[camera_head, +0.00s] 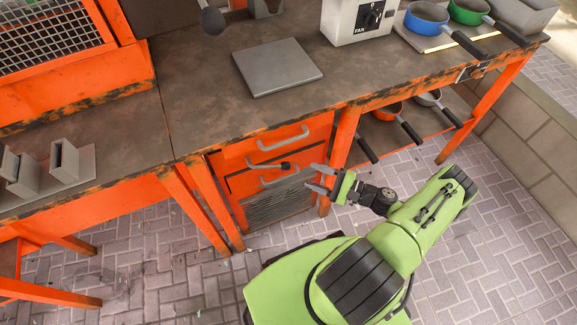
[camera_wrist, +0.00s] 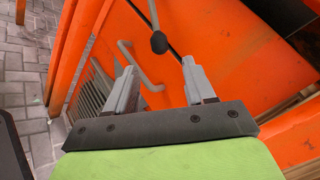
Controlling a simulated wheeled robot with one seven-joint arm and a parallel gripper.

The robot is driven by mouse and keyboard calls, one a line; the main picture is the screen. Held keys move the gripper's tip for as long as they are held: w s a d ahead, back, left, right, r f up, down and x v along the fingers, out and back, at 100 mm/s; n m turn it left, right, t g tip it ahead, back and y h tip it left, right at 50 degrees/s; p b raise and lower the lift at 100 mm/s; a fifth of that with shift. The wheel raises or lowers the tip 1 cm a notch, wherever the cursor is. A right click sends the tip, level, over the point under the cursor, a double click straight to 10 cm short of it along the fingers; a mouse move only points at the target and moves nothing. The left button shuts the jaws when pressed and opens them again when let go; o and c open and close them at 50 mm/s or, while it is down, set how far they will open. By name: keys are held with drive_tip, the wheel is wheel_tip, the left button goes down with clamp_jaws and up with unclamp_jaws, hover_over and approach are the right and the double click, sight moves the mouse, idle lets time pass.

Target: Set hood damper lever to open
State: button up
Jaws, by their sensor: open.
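A thin grey lever with a black knob (camera_head: 285,166) projects from the front of the orange cabinet, between two drawer handles. In the wrist view the black knob (camera_wrist: 159,43) is at top centre, with its rod running up out of the frame. My gripper (camera_head: 314,178) is open, just right of the knob in the head view. In the wrist view my gripper (camera_wrist: 158,80) has its two fingers spread, with the knob beyond and between their tips. I see no contact. A label for the lever is not visible.
A grey drawer handle (camera_head: 282,138) is above the lever, another handle (camera_head: 279,178) below it. A vent grille (camera_head: 280,202) is lower down. An orange table leg (camera_head: 340,150) stands close to my gripper. Brick floor is clear in front.

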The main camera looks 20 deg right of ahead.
drive_tip(key=b+x, duration=0.1)
drive_tip(key=x, duration=0.7)
drive_tip(key=shift+w+a, duration=0.15)
drive_tip(key=shift+a, duration=0.05)
clamp_jaws()
